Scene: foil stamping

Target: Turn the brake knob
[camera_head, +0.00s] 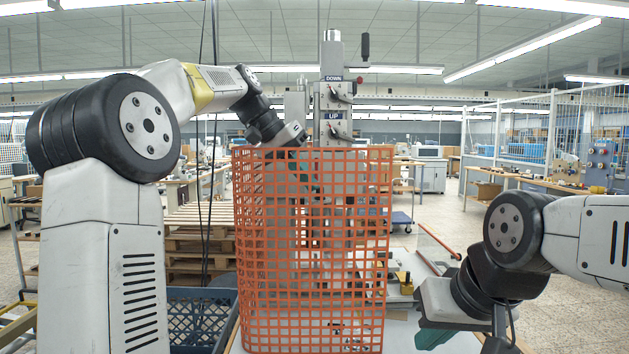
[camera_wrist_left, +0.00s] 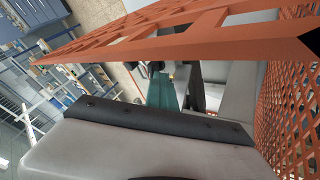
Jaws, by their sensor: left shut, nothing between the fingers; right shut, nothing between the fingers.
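The stamping machine (camera_head: 334,50) stands at the centre behind an orange mesh guard (camera_head: 388,200). A small red knob (camera_head: 359,80) sticks out near the top right. I cannot tell which is the brake knob. My left gripper (camera_head: 304,182) is shut and empty, pointing down behind the guard's top edge, partly hidden by mesh. Its teal part shows in the left wrist view (camera_wrist_left: 163,95). My right gripper (camera_head: 435,338) is shut and empty at the lower right.
The guard's top rim also crosses close to my left wrist in the left wrist view (camera_wrist_left: 180,47). A blue crate (camera_head: 195,315) is at lower left of the guard. Wooden pallets (camera_head: 195,240) are stacked behind.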

